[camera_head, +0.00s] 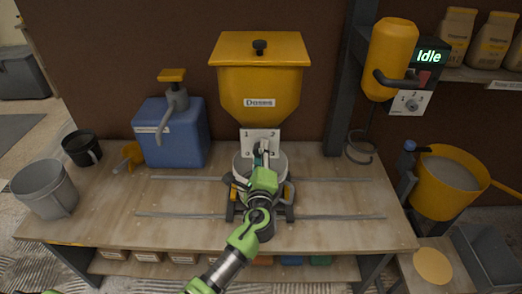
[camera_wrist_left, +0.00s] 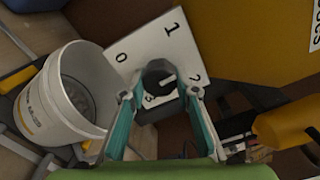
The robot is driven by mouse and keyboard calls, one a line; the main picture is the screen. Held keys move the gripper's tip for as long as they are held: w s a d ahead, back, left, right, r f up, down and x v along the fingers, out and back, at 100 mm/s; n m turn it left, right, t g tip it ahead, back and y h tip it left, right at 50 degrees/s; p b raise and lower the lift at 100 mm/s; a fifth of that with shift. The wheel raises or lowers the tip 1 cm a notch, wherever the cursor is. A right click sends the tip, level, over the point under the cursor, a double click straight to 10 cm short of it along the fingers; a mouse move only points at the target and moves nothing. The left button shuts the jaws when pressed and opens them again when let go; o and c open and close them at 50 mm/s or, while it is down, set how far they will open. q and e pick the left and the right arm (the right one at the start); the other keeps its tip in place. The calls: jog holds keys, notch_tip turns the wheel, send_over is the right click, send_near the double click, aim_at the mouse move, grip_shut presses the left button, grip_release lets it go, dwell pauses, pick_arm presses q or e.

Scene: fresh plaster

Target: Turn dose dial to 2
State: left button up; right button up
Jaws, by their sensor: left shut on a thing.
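The dose dial (camera_wrist_left: 158,76) is a dark round knob on a white plate (camera_wrist_left: 128,58) marked 0, 1, 2 and 3. A pale mark on its face appears to point right, toward the 2. The plate also shows in the head view (camera_head: 247,143), below the yellow hopper (camera_head: 260,92) labelled Doses. My left gripper (camera_head: 262,152) is at the plate, with its fingers (camera_wrist_left: 162,95) on either side of the dial, shut on it. The gripper hides most of the dial in the head view. My right gripper is not in view.
A white bucket (camera_wrist_left: 78,95) stands under the hopper. A blue container (camera_head: 180,135), a grey bucket (camera_head: 46,188) and a black mug (camera_head: 82,148) stand left on the workbench (camera_head: 340,225). A control box (camera_head: 424,68) reading Idle and a yellow bucket (camera_head: 444,190) are right.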

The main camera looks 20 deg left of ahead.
pick_arm(q)
jog(key=m, duration=0.1)
jog(key=m+p, duration=0.1)
jog(key=m, duration=0.1)
jog(key=m+p, duration=0.1)
jog(key=m, duration=0.1)
jog(key=shift+w+a+r, duration=0.1)
jog(key=shift+r, duration=0.2)
jog(key=shift+a+f+m+p, duration=0.1)
jog(key=shift+m+p, duration=1.05)
jog(key=shift+m, duration=0.95)
jog(key=o, duration=1.1)
jog(key=shift+f, duration=0.25)
jog(key=v, duration=1.2)
